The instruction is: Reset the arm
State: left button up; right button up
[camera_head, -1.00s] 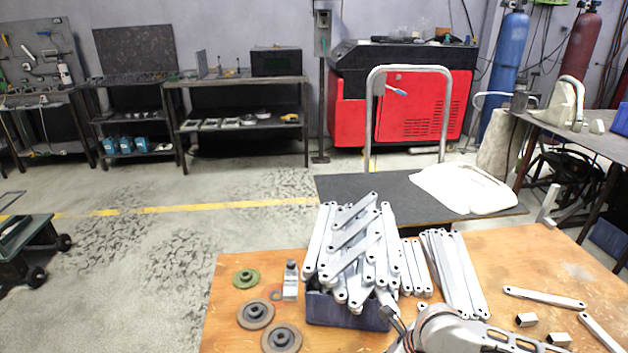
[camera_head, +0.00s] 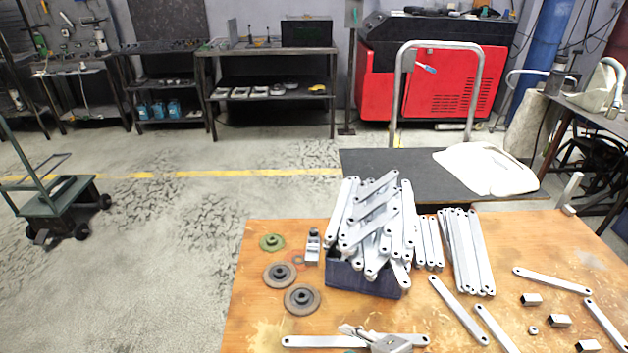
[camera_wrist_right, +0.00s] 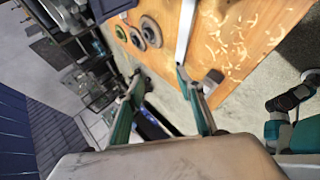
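My right gripper (camera_wrist_right: 160,75) is open in the right wrist view, with floor showing between its two teal-edged fingers. A long galvanized bracket (camera_wrist_right: 186,28) lies on the table beyond, its near end close to the right-hand fingertip; touching cannot be told. That bracket (camera_head: 312,342) also appears along the bottom of the head view. A grey metal piece (camera_head: 390,343) with some teal overlaps it; I cannot tell whether it belongs to my arm. My left gripper is not in view.
The wooden table (camera_head: 262,315) holds a blue bin (camera_head: 365,282) heaped with brackets, standing brackets (camera_head: 466,255), loose brackets (camera_head: 458,310), small blocks (camera_head: 531,299) and discs (camera_head: 302,299). A green cart (camera_head: 55,205) stands on the open floor at left.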

pick_arm(q)
jog(key=p, duration=0.1)
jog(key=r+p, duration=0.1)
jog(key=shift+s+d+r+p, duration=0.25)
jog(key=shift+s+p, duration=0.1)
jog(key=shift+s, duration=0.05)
pick_arm(e)
jog(key=s+d+f+m+t+h, duration=0.2)
jog(key=s+d+m+h, duration=0.2)
jog(key=s+d+m, duration=0.7)
jog(key=s+m, duration=0.2)
jog(key=m, duration=0.5)
jog(key=shift+s+d+f+m, duration=0.15)
jog(key=shift+s+f+m, duration=0.05)
jog(key=shift+m, duration=0.1)
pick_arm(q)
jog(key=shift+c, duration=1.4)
pick_arm(e)
jog(key=shift+c, duration=1.3)
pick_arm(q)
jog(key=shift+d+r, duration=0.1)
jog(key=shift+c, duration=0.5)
pick_arm(e)
jog(key=shift+d, duration=0.1)
